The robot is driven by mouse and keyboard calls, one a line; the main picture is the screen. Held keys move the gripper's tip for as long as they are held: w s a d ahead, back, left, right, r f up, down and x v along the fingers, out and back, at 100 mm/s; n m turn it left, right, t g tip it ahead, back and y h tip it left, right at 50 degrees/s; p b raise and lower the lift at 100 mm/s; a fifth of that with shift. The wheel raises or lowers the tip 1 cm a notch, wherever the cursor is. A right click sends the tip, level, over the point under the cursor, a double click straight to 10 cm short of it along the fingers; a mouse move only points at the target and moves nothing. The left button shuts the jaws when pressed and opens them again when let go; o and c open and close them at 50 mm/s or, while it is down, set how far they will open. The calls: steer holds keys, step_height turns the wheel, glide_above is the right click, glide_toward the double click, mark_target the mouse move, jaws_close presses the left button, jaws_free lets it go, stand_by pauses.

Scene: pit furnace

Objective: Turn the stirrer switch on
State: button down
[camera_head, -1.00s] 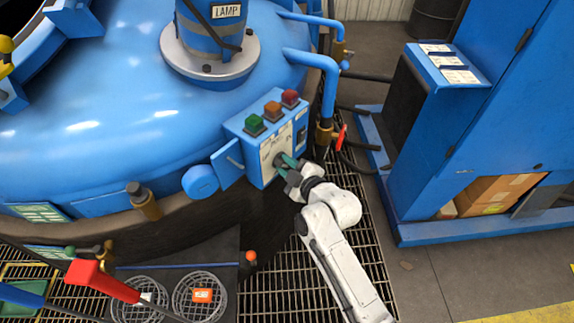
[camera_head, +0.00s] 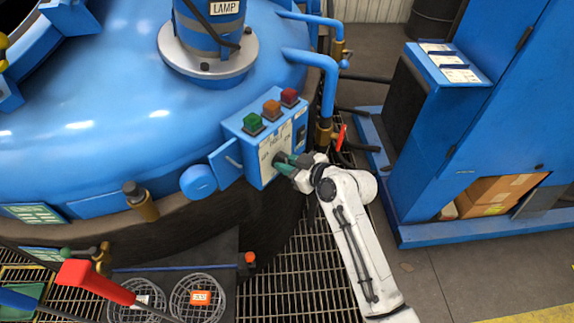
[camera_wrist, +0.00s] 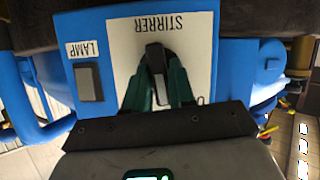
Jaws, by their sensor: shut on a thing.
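The stirrer switch (camera_wrist: 155,58) is a dark knob on a white plate marked STIRRER (camera_wrist: 190,30), seen upside down in the wrist view. My gripper (camera_wrist: 160,80) has its green fingers shut on the knob, one on each side. In the head view my gripper (camera_head: 284,162) reaches the front of the blue control box (camera_head: 236,126) from the right. The knob is mostly hidden by my fingers there. In the wrist view the knob tilts slightly from straight up.
A LAMP rocker switch (camera_wrist: 88,82) sits beside the plate. Green (camera_head: 253,123), orange (camera_head: 271,109) and red (camera_head: 289,96) buttons top the box. A pipe with a red-handled valve (camera_head: 341,137) stands close to the right. A blue cabinet (camera_head: 480,130) is farther right.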

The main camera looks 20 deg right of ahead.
steer(key=m+y, duration=0.1)
steer(key=m+g+y+b, duration=0.1)
steer(key=m, duration=0.1)
steer(key=shift+w+d+f, duration=0.1)
steer(key=shift+d, duration=0.15)
steer(key=m+y, duration=0.1)
steer(key=m, duration=0.1)
steer(key=m+y+b, duration=0.1)
steer(key=m, duration=0.1)
steer(key=shift+w+d+f+g, duration=0.1)
steer(key=shift+d+g, duration=0.05)
steer(key=shift+g, duration=0.25)
stand_by(0.3)
steer(key=c, duration=1)
jaws_free()
steer(key=shift+y, duration=0.4)
steer(key=shift+c, duration=0.2)
steer(key=b+v, duration=0.1)
steer(key=v, duration=0.9)
steer(key=shift+s+d, duration=0.25)
steer(key=shift+s, duration=0.05)
